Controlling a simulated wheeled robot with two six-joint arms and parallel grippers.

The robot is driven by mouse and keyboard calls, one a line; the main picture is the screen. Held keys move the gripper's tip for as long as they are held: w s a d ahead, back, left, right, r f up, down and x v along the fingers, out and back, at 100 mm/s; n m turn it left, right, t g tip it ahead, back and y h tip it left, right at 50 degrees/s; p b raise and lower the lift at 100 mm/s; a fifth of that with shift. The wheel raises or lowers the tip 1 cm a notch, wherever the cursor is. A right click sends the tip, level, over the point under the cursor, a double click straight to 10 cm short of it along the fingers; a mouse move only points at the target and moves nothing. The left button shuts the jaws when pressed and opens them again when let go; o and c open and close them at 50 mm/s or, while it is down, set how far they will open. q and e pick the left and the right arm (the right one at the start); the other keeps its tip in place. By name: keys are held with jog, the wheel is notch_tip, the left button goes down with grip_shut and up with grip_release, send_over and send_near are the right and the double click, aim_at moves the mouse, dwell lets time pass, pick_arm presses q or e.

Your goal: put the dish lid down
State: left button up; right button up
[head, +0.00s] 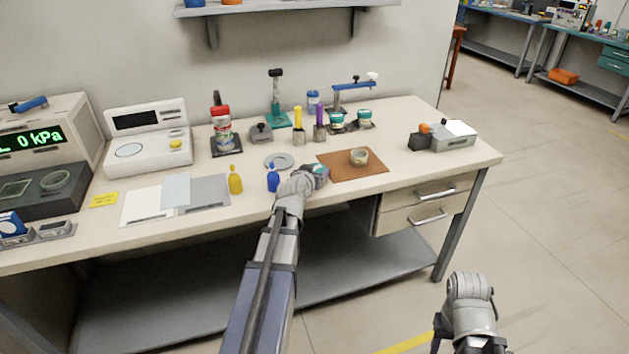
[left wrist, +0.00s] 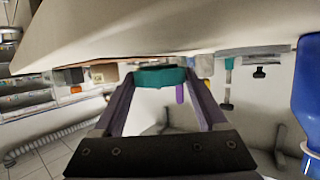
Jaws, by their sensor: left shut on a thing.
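My left gripper (head: 310,174) is at the front of the bench, just left of the brown mat (head: 341,174). It is shut on the teal dish lid (head: 321,170), which is partly hidden by the gripper in the head view. In the left wrist view the teal lid (left wrist: 160,76) sits between the two finger ends. A small open-looking dish (head: 359,157) stands on the brown mat, to the right of the lid and apart from it. A flat grey round plate (head: 279,160) lies left of and behind the gripper. My right arm shows at the lower right, but its fingers do not show.
A blue bottle (head: 272,178) stands close left of my left gripper, and a yellow bottle (head: 235,180) farther left. Holders with yellow and purple handles (head: 298,127) and two teal-lidded jars (head: 337,121) stand behind.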

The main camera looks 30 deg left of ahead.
pick_arm(q)
jog(key=shift+f, duration=0.7)
jog(key=shift+r, duration=0.1)
pick_arm(e)
jog(key=shift+f, duration=0.6)
jog(key=shift+f, duration=0.1)
pick_arm(q)
jog(key=o, duration=0.9)
jog(key=shift+f+b, duration=0.2)
jog(key=shift+b, duration=0.1)
jog(key=o, duration=0.4)
jog(key=shift+r, duration=0.1)
jog(key=shift+c, duration=0.2)
